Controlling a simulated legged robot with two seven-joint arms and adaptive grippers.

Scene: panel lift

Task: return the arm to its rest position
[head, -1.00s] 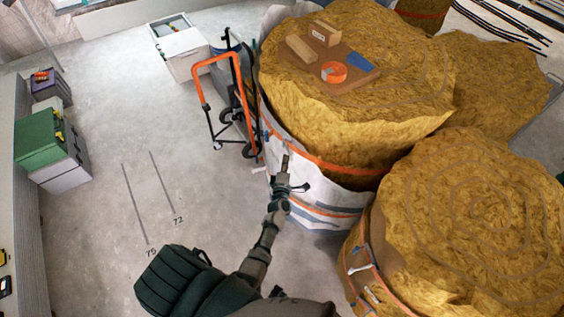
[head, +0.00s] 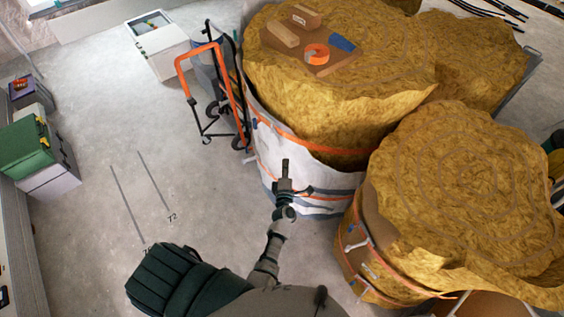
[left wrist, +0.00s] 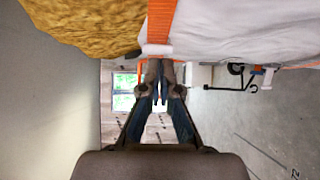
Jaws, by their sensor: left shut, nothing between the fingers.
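My left gripper (head: 285,172) is in the middle of the head view, its arm coming up from the bottom edge. Its fingers are shut with nothing between them. It appears in front of the white wrapped side of a large yellow insulation bale (head: 330,95); I cannot tell whether it touches. In the left wrist view the closed fingertips (left wrist: 158,72) show just below an orange strap (left wrist: 160,25) on the white wrap (left wrist: 235,30). My right gripper is not in view.
A second bale (head: 450,190) stands at the right. A board (head: 295,63) with wood blocks and orange tape lies on the first bale. An orange hand truck (head: 205,60) stands beside it. Green and grey boxes (head: 30,150) are at the left. The floor (head: 105,110) between is clear.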

